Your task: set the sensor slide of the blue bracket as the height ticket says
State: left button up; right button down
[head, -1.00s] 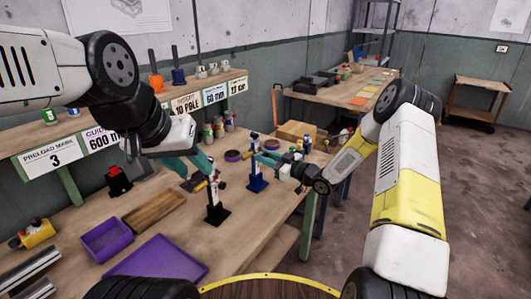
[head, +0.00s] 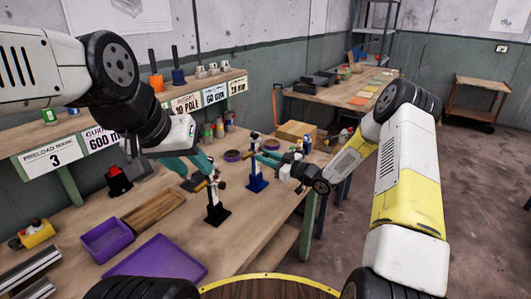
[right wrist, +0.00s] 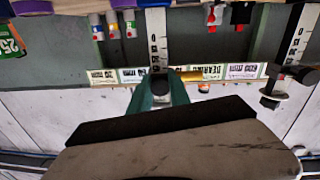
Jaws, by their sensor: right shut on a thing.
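The blue bracket (head: 257,178) stands upright on the bench, a blue post on a blue base. My right gripper (head: 262,158) reaches it from the right at its upper part. In the right wrist view its teal fingers (right wrist: 158,90) are shut on a dark round knob of the slide (right wrist: 159,83), in front of a white scale strip (right wrist: 156,35). The slide's exact mark is hidden or too small to read. My left gripper (head: 205,170) has teal fingers beside the black bracket (head: 217,207); their gap is unclear. Tickets (head: 215,94) hang on the shelf edge; which one gives the height is unclear.
A purple tray (head: 158,262), a purple bin (head: 107,240) and a wooden tray (head: 153,210) lie at the front left. Bottles (head: 219,127) and a cardboard box (head: 296,131) stand behind the brackets. The black bracket stands close to the blue one.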

notch_tip(320, 180, down, 2)
jog(key=c, duration=1.2)
grip_release()
jog(key=shift+r, duration=0.1)
jog(key=shift+d, duration=0.1)
jog(key=v, duration=0.7)
jog(key=shift+s+d, duration=0.2)
jog(key=shift+s, duration=0.05)
